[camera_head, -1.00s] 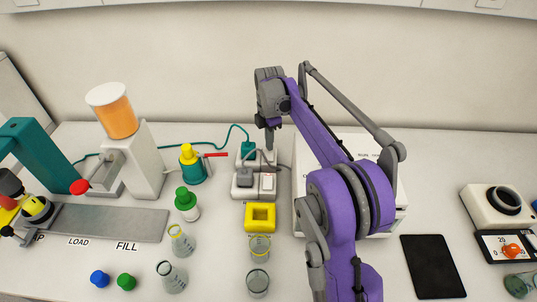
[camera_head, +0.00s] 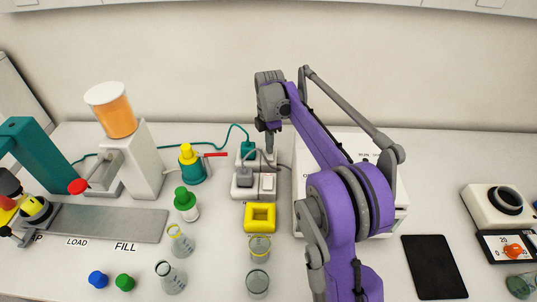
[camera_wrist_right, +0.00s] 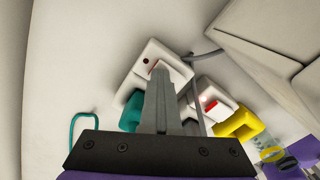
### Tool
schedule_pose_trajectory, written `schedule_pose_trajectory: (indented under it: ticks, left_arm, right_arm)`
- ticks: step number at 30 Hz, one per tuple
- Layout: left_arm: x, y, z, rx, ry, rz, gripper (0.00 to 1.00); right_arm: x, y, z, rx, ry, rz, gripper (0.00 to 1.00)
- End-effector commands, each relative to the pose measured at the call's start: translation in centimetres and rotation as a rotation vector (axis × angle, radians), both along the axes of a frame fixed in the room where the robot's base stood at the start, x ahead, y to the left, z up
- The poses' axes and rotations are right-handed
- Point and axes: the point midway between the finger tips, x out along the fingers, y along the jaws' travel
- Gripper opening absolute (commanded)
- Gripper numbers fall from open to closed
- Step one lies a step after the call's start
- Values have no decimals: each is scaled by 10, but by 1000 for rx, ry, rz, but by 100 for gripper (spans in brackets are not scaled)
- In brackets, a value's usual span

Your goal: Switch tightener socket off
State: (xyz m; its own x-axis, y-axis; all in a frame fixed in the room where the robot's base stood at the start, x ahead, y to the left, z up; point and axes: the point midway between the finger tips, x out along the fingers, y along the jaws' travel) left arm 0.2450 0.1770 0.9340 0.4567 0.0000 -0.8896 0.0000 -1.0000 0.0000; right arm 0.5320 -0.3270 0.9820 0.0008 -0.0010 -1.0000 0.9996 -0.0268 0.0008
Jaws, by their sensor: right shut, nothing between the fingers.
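A white socket block with a teal plug (camera_head: 248,149) stands at the back middle of the bench; a teal cable runs left from it. The block (camera_wrist_right: 140,76) also shows in the right wrist view, with a small dark dot on top. My right gripper (camera_head: 269,150) is shut and empty, pointing down at the right part of this block. In the wrist view its fingertips (camera_wrist_right: 159,72) cover the switch area, and I cannot tell whether they touch it. A second socket block in front has a grey plug (camera_head: 244,177) and a switch (camera_head: 267,182), red in the wrist view (camera_wrist_right: 209,104). My left gripper is out of view.
A yellow block (camera_head: 260,225) and glass beakers (camera_head: 258,283) stand in front of the sockets. A teal bottle with yellow cap (camera_head: 190,165) and red spout is to the left. A white box (camera_head: 395,222) stands right, partly behind my arm.

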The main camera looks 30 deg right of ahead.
Motion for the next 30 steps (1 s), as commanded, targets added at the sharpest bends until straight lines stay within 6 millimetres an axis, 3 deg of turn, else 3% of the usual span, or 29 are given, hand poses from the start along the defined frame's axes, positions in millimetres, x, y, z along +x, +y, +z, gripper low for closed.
schedule_pose_trajectory:
  ticks: [5, 30]
  left_arm:
    - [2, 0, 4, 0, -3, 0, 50]
    - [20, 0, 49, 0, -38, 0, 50]
  right_arm:
    - [0, 1, 5, 1, 0, 1, 0]
    - [1, 0, 71, 1, -1, 0, 0]
